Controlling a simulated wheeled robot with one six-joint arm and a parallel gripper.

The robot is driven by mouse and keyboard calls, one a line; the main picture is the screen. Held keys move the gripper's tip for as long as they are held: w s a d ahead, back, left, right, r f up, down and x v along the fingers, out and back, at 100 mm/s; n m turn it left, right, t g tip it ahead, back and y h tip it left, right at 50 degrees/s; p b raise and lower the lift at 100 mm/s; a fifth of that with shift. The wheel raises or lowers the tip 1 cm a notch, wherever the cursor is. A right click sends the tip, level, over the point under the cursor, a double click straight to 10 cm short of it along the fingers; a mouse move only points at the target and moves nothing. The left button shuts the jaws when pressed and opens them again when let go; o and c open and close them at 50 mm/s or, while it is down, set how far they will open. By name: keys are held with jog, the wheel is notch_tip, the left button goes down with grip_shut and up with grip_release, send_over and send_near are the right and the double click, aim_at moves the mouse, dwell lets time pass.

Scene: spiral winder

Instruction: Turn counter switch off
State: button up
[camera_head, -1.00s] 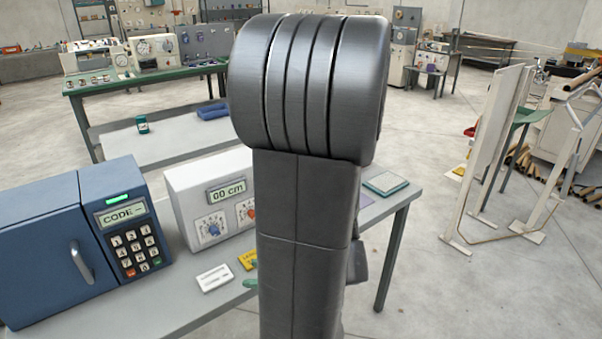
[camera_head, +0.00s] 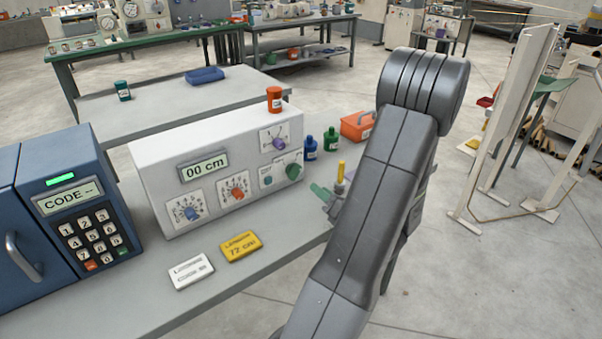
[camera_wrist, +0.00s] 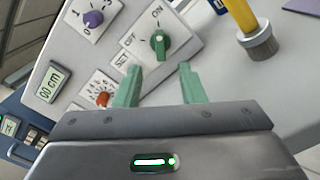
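The white counter box (camera_head: 215,160) stands on the grey table and its display reads "00 cm". Its green switch knob (camera_head: 294,171) is at the right end of the front panel. In the wrist view the green knob (camera_wrist: 160,42) sits beside the labels ON, OFF and SET; its pale mark appears to face the ON side. My gripper (camera_wrist: 160,80) is open with two green fingers spread below the knob, empty and apart from it. In the head view my gripper (camera_head: 325,193) is partly hidden by its own arm, just right of the counter's panel.
A blue keypad box (camera_head: 85,215) stands left of the counter. White (camera_head: 191,271) and yellow (camera_head: 241,247) cards lie in front. An orange jar (camera_head: 274,99) is on top of the counter; blue and green bottles (camera_head: 331,140) and an orange toolbox (camera_head: 357,126) stand behind its right end.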

aim_at(299, 172)
jog(key=p+x, duration=0.1)
jog(key=x, duration=0.9)
jog(key=shift+w+a, duration=0.15)
jog(key=shift+w, duration=0.1)
grip_shut()
